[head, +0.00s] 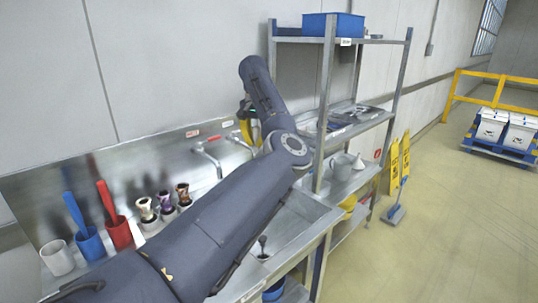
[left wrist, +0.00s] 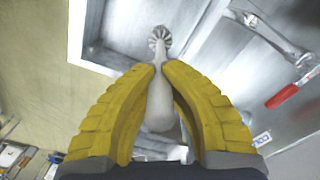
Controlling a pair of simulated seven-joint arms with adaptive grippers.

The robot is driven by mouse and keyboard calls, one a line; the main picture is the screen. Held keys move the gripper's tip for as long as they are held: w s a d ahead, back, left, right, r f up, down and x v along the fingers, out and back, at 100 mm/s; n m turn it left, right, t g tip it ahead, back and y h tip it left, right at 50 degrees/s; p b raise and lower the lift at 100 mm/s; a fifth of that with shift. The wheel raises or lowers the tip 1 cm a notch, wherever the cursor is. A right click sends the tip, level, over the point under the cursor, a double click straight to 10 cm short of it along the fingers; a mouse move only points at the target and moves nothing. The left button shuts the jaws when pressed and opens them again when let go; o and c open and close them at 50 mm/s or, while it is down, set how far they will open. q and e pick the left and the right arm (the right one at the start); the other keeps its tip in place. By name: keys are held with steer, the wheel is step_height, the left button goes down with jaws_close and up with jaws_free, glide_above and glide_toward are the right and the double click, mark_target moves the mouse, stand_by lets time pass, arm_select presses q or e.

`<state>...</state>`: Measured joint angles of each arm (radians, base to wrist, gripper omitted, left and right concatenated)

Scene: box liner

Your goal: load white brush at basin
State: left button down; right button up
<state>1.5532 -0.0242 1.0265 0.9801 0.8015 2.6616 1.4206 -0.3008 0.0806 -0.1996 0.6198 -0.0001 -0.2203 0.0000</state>
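My left gripper (left wrist: 162,72) has its yellow fingers closed around the pale handle of the white brush (left wrist: 160,108) in the left wrist view. The brush's round bristle head (left wrist: 159,38) sticks out beyond the fingertips. In the head view this gripper (head: 249,128) is near the back wall by the taps, partly hidden by my arm, and the brush cannot be made out. The steel basin (head: 296,222) lies below my arm; its edge also shows in the left wrist view (left wrist: 90,64). A white cup (head: 57,258) on the left of the counter shows no brush. My right gripper is not in view.
A blue cup (head: 90,245) and a red cup (head: 119,233) hold brushes of matching colours. A tap (head: 207,155) projects from the splashback. A steel rack (head: 327,95) stands right of the basin.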

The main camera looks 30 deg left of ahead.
arm_select(q)
steer(key=d+f, duration=0.1)
steer(key=f, duration=1)
steer(key=w+d+f, duration=0.1)
steer(key=d+f, duration=0.1)
steer(key=f, duration=0.8)
steer(key=shift+w+d+f+m, duration=0.3)
steer(key=shift+f+m, duration=0.05)
steer(key=shift+m, duration=0.05)
stand_by(0.5)
steer(key=shift+r, duration=0.1)
stand_by(0.4)
step_height(320, 180, up, 15)
stand_by(1.8)
steer(key=shift+r, duration=0.15)
stand_by(1.9)
